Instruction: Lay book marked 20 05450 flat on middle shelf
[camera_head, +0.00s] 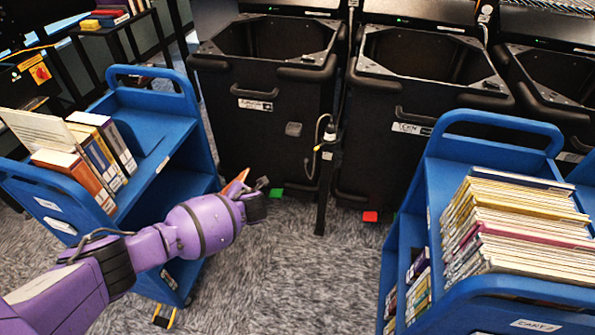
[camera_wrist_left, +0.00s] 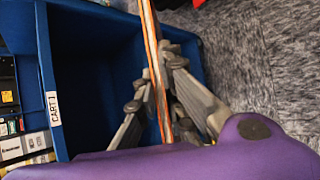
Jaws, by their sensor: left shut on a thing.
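My left gripper (camera_head: 258,186) is shut on a thin orange-edged book (camera_head: 238,178), to the right of the left blue cart (camera_head: 187,130). In the left wrist view the book (camera_wrist_left: 153,62) stands edge-on between the fingers of the left gripper (camera_wrist_left: 158,95). Its cover and number cannot be read. Behind it is an open blue shelf compartment (camera_wrist_left: 95,45) of the cart, labelled CART 1. In the head view my arm hides part of the cart's lower shelves. My right gripper is not in view.
Several books (camera_head: 92,150) stand on the left cart's top shelf. The right blue cart (camera_head: 440,180) carries a long row of thin books (camera_head: 520,225). Black bins (camera_head: 262,110) line the back. Grey carpet (camera_head: 300,270) is clear between the carts.

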